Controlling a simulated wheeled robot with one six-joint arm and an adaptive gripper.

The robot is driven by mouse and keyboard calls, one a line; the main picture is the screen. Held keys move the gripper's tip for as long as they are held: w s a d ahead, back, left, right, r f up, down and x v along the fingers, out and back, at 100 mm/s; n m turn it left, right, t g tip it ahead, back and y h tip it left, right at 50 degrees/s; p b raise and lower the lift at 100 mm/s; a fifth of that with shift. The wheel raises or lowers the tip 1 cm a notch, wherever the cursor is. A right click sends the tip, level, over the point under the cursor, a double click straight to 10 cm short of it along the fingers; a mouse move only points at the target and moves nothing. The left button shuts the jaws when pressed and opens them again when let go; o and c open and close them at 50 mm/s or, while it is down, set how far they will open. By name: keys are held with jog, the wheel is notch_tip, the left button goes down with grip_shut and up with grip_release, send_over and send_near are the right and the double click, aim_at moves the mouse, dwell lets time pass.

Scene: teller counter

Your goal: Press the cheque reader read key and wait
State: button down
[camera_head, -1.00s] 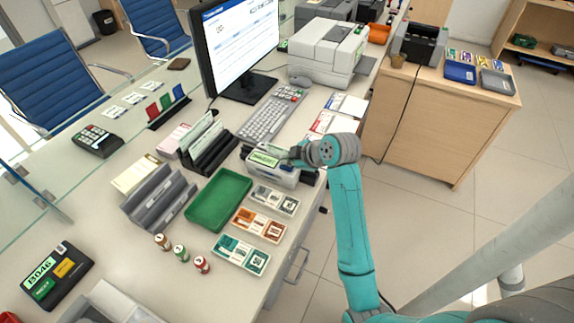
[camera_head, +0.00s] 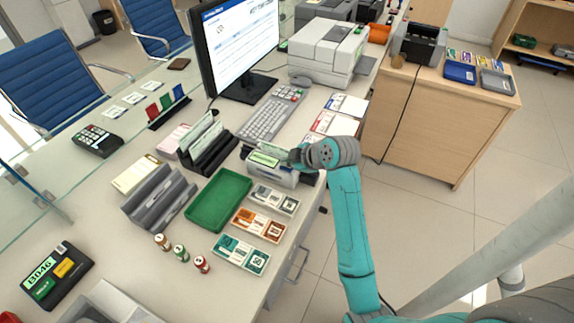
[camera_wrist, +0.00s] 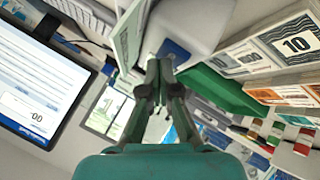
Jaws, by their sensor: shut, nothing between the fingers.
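In the wrist view the closed fingers (camera_wrist: 162,66) point at a pale grey body (camera_wrist: 196,28), which looks like the reader. The fingers are together with nothing between them.
A black slotted holder (camera_head: 208,153) stands close on the reader's left, with the keyboard (camera_head: 268,117) behind. The green tray (camera_head: 190,212) and note trays (camera_head: 260,224) lie in front. The monitor (camera_head: 236,45) and a printer (camera_head: 325,55) stand farther back.

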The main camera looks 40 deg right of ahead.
aim_at(289, 168)
jog(key=shift+r, duration=0.85)
jog(key=shift+r, duration=2.5)
jog(key=shift+s, duration=0.1)
